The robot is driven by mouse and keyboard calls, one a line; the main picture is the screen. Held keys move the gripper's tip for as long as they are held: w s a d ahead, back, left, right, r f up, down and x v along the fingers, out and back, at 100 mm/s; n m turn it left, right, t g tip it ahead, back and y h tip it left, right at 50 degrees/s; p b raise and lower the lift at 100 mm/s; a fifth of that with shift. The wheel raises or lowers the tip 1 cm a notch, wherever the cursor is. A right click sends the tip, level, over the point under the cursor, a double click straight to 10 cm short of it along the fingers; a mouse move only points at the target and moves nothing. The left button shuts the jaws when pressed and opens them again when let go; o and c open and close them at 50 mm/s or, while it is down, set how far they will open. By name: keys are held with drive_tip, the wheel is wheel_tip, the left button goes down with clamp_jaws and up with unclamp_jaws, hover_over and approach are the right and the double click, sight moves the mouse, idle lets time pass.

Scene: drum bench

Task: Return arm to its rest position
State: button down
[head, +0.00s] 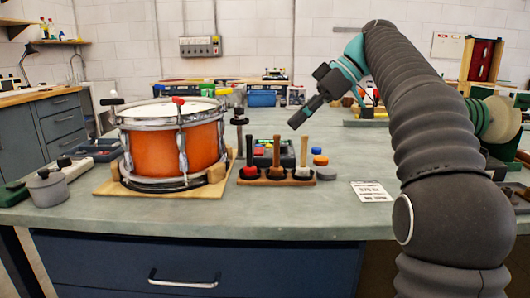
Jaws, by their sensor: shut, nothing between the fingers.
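My gripper (305,113) is at the end of my raised grey arm, which comes in from the right. It is shut and empty, pointing down and to the left in the air above the bench (330,215). It appears above and to the right of the stand with handled tools, and apart from it. The fingertips are small and dark in this view.
An orange drum (172,152) sits on a wooden base at the left. A wooden stand (277,178) with upright handled tools is at the middle front. A white card (371,192) lies to its right. A grey pot (48,188) stands at far left.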

drive_tip(key=s+d+f+m+t+h, duration=0.1)
drive_tip(key=s+f+m, duration=0.2)
drive_tip(key=s+f, duration=0.1)
drive_tip(key=s+d+f+m+t+h, duration=0.1)
drive_tip(key=s+f+m+h, duration=0.1)
drive_tip(key=s+f+m, duration=0.2)
drive_tip(key=s+f+m+t+h, duration=0.1)
drive_tip(key=s+f+m+h, duration=0.1)
drive_tip(key=s+f+m, duration=0.2)
drive_tip(key=shift+s+d+f+t, duration=0.1)
drive_tip(key=shift+s+d+t, duration=0.1)
drive_tip(key=shift+s, duration=0.5)
drive_tip(key=shift+s+d+f+t, duration=0.1)
drive_tip(key=shift+s+d, duration=0.1)
drive_tip(key=shift+s, duration=0.45)
drive_tip(key=s+d+f+m+t+h, duration=0.1)
drive_tip(key=s+d+f+m+h, duration=0.1)
drive_tip(key=s+f, duration=0.4)
drive_tip(key=s+d+f+m+t+h, duration=0.1)
drive_tip(key=s+d+f+m, duration=0.2)
drive_tip(key=s+f, duration=0.3)
wheel_tip(320, 180, down, 5)
drive_tip(key=shift+s+d+r+h, duration=0.1)
drive_tip(key=shift+s+d+h, duration=0.2)
drive_tip(key=shift+s+h, duration=0.1)
